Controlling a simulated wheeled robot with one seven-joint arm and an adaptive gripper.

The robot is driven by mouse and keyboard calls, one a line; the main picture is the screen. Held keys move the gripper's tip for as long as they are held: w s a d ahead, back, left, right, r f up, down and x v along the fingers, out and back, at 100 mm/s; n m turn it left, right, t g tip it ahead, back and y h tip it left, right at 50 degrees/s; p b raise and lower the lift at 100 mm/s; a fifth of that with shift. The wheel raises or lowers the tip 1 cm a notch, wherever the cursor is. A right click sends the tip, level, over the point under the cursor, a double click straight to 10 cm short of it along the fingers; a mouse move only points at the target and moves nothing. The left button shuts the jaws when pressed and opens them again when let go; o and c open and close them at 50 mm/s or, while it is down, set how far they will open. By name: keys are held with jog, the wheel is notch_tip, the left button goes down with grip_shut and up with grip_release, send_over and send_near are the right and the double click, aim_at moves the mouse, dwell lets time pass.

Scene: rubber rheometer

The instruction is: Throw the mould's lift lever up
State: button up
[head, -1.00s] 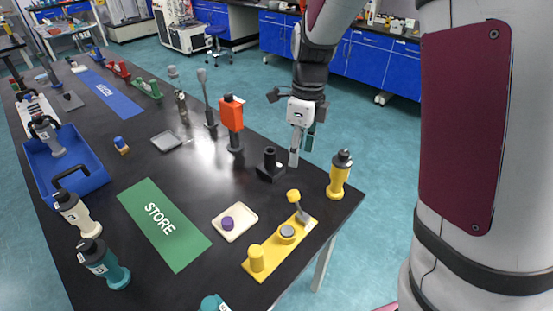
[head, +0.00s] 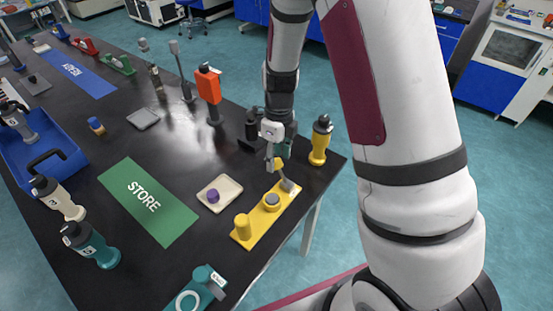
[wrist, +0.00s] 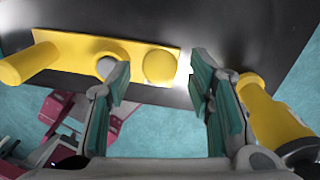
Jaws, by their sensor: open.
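The yellow mould base (head: 246,236) lies near the table's right edge, with a yellow post (head: 242,226) at its near end and a round grey-topped piece (head: 272,201) in the middle. The lever's grey arm (head: 290,186) stands at the far end; its yellow knob is mostly hidden by my gripper (head: 277,160) in the head view. In the wrist view the round yellow knob (wrist: 160,66) shows between the two open fingers of my gripper (wrist: 160,72), with gaps at both sides. The grey piece (wrist: 110,62) is partly covered by the left finger.
A yellow bottle (head: 320,142) stands close to the right of my gripper; it also shows beside the right finger in the wrist view (wrist: 270,112). A black fixture (head: 250,135) is behind. A cream tray (head: 225,202) with a purple piece lies left of the base.

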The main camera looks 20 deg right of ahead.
jog(key=shift+f, duration=0.7)
grip_shut()
